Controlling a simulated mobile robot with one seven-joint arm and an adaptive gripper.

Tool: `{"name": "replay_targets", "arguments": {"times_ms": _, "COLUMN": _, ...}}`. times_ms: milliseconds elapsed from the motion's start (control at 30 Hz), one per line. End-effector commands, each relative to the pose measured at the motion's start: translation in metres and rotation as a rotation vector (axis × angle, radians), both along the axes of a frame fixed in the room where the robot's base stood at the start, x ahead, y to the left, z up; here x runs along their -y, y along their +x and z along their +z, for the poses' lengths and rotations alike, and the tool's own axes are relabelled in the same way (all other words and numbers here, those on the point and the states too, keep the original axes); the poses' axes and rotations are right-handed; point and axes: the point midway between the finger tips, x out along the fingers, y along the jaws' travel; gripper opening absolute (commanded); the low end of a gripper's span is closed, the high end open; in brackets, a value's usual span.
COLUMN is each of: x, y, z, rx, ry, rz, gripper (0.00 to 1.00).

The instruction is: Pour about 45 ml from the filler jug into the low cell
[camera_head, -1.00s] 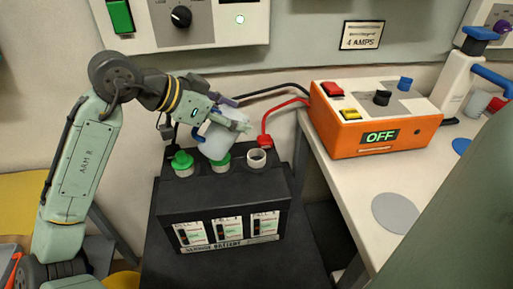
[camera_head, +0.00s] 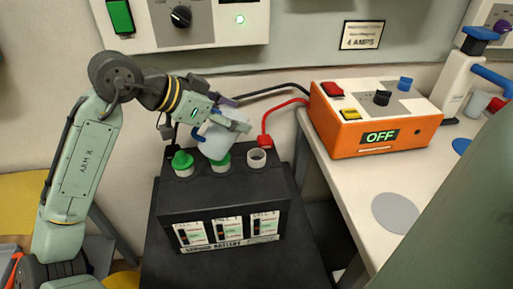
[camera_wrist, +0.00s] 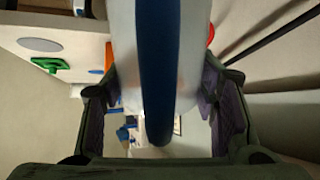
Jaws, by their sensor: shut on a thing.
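The filler jug (camera_head: 214,142) is whitish and translucent, with a blue handle that fills the middle of the wrist view (camera_wrist: 158,70). My gripper (camera_head: 232,118) is shut on the jug and holds it tilted above the battery (camera_head: 225,205); its fingers sit on both sides of the jug in the wrist view (camera_wrist: 163,112). The battery's right cell has an open white filler neck (camera_head: 257,158), to the right of the jug. The left cell has a green cap (camera_head: 183,160); another green cap (camera_head: 221,161) is partly hidden under the jug. No flowing liquid is discernible.
A red clamp (camera_head: 265,141) with a red cable stands behind the open neck. An orange box (camera_head: 372,128) reading OFF is on the white bench (camera_head: 345,180) at right. A charger panel (camera_head: 205,20) is on the wall behind.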

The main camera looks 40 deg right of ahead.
Motion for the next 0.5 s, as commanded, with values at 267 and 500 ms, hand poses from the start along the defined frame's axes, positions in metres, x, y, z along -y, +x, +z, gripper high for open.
{"name": "replay_targets", "arguments": {"times_ms": 267, "x": -0.0001, "y": 0.0000, "z": -0.0003, "rx": -0.001, "ry": -0.003, "rz": 0.000, "gripper": 0.20}}
{"name": "replay_targets", "arguments": {"times_ms": 500, "x": -0.0049, "y": 0.0007, "z": 0.0018, "rx": -0.016, "ry": -0.083, "rz": 0.000, "gripper": 0.20}}
